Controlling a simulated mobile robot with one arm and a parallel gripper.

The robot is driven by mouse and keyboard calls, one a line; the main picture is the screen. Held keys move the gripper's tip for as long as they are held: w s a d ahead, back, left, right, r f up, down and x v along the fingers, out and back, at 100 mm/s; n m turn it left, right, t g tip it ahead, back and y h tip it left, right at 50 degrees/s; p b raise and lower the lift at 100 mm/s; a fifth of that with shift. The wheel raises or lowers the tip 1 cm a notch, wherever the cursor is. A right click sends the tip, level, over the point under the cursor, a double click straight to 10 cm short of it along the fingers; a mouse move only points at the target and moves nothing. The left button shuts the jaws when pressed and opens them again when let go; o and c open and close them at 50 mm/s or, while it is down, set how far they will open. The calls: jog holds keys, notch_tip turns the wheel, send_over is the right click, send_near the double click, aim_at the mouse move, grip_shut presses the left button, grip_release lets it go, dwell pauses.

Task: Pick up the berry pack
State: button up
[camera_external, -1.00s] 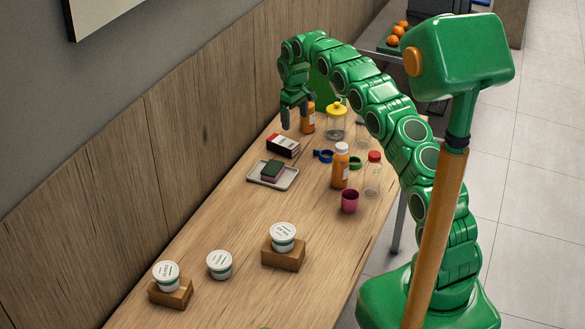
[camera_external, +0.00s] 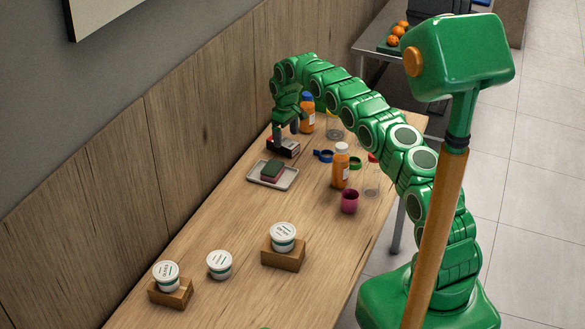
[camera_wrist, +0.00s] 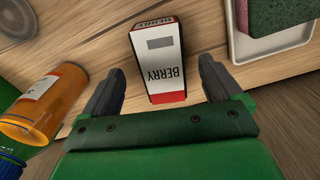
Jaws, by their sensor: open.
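The berry pack (camera_wrist: 159,62) is a small box with a white top face, dark sides, a red band and the word BERRY. In the external view the berry pack (camera_external: 289,149) lies on the wooden table near the wall, partly hidden by my gripper (camera_external: 285,131). In the wrist view my gripper (camera_wrist: 160,85) is open and empty. Its two dark fingers point toward the pack, one on each side of its near end, with gaps between. I cannot tell the exact height of the fingertips above the table.
An orange bottle (camera_wrist: 40,103) with a blue cap stands close beside my gripper. A white tray (camera_wrist: 270,50) with a sponge (camera_wrist: 279,18) is on the other side. Another orange bottle (camera_external: 340,166) and a magenta cup (camera_external: 349,201) stand nearer the table's right edge. Free table (camera_external: 215,215) lies in front.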

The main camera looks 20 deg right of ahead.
aim_at(285, 142)
notch_tip(285, 142, down, 4)
jog(key=shift+w+a+f, duration=0.15)
jog(key=shift+f, duration=0.05)
jog(key=c, duration=1.1)
jog(key=shift+r, duration=0.15)
jog(key=shift+r, duration=1.5)
jog(key=shift+s+r, duration=0.6)
jog(key=shift+r, duration=0.1)
jog(key=s+r, duration=0.3)
jog(key=r, duration=0.1)
jog(key=shift+s+d+r, duration=0.1)
jog(key=shift+s+d, duration=0.15)
jog(key=shift+d, duration=0.05)
jog(key=shift+s+d+r, duration=0.2)
jog(key=shift+s+r, duration=0.5)
jog(key=shift+s, duration=0.85)
jog(key=shift+s+d+r, duration=0.15)
jog(key=shift+s+r, duration=0.55)
jog(key=shift+s, duration=0.8)
jog(key=shift+s+d+r, duration=0.2)
jog(key=shift+s+r, duration=0.5)
jog(key=shift+s, duration=0.85)
